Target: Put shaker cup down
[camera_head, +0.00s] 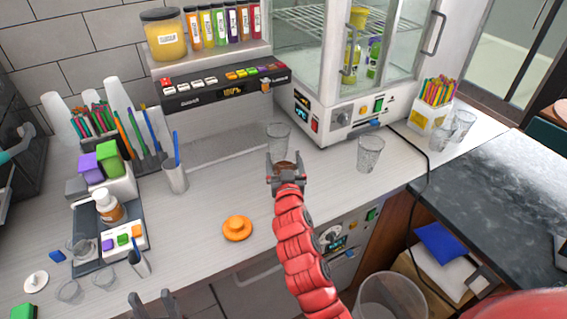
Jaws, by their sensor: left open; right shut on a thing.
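A clear cup, which I take to be the shaker cup (278,134), is upright at the middle of the counter, in front of the dispenser. Something brown shows low between the jaws, at or near the cup's bottom. My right gripper (286,176), on the red arm, is shut at the cup's lower part and hides its base. I cannot tell whether the cup touches the counter. My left gripper (153,302) is at the bottom edge, open and empty, only its fingertips in view.
A clear cup (370,154) stands to the right. An orange round piece (237,228) lies nearer on the counter (200,260). A glass-doored cabinet (330,112) stands behind. A clear bin (390,300) is at bottom right.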

